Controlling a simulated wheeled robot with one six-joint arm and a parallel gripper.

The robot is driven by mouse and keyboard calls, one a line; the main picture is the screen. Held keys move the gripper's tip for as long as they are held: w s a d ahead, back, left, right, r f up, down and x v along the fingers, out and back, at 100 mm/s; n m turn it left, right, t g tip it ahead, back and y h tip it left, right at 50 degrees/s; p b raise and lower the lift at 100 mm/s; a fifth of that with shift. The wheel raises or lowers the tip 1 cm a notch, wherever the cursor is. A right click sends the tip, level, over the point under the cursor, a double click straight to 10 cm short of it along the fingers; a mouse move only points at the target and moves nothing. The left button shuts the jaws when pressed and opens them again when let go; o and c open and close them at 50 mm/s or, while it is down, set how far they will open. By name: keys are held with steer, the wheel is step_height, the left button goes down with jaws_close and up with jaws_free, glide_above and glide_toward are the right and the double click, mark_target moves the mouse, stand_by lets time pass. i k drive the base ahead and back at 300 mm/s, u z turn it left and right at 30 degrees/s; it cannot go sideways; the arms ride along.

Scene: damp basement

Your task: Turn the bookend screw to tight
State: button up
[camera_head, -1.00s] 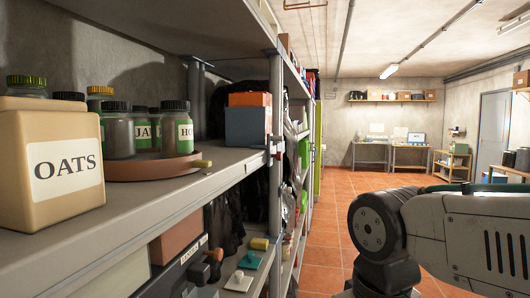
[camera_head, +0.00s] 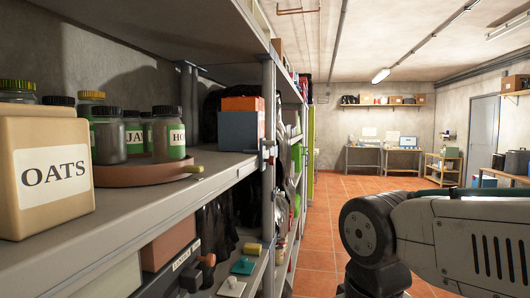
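I cannot make out a bookend or its screw for certain. A small metal fitting (camera_head: 268,151) sits at the front edge of the upper shelf, by the upright post; it is too small to tell what it is. My arm's pale link and dark joint fill the lower right. My gripper is not in view.
The grey upper shelf (camera_head: 130,213) holds an OATS container (camera_head: 52,182), several jars on a round brown tray (camera_head: 140,176), and a blue box (camera_head: 238,131) under an orange one (camera_head: 243,103). Lower shelves hold bins and small tools. The tiled aisle (camera_head: 322,225) is clear ahead.

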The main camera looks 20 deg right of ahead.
mark_target(271, 161)
steer(key=u, duration=0.5)
steer(key=k, duration=1.15)
steer(key=z, duration=0.7)
steer(key=i, duration=1.45)
steer(key=u, duration=0.2)
